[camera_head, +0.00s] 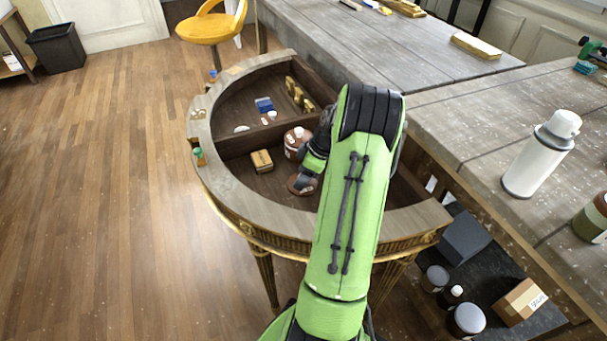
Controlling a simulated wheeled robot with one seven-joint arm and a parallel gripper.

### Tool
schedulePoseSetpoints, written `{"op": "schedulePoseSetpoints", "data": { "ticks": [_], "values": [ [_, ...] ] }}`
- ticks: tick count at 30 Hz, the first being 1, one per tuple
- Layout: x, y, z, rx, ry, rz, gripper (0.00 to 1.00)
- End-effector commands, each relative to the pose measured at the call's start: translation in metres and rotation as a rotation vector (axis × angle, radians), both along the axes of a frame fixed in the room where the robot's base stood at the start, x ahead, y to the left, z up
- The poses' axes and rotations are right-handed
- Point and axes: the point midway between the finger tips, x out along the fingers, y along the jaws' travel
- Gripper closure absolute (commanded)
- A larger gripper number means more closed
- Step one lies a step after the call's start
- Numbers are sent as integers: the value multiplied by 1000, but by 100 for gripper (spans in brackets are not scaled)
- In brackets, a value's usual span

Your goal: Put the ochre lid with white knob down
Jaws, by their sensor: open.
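A low, round reddish-brown piece (293,187) with a small pale spot lies on the floor of the front compartment of the half-round gilt console (228,190); it looks like the ochre lid with white knob. My gripper (304,182) is open just over its right side, and its dark fingers hide part of it. I cannot tell whether they touch it. A brown round pot (291,153) with a pale spot on top stands just behind, beside my wrist.
A small tan box (262,161) lies left of the pot. A divider separates the back compartment, which holds a blue box (264,104) and several gold pieces. A white spray can (541,154) stands on the right table. My arm hides the console's right part.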

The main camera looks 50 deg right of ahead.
Motion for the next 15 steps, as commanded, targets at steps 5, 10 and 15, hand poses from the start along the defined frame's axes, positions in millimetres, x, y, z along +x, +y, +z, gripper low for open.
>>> {"op": "schedulePoseSetpoints", "data": {
  "ticks": [5, 10, 15],
  "values": [
    [-14, -7, 41, -6, -1, -5, 47],
    [-30, -14, 84, -4, -2, -4, 47],
    [-40, -18, 108, -3, -1, -1, 47]
  ]
}}
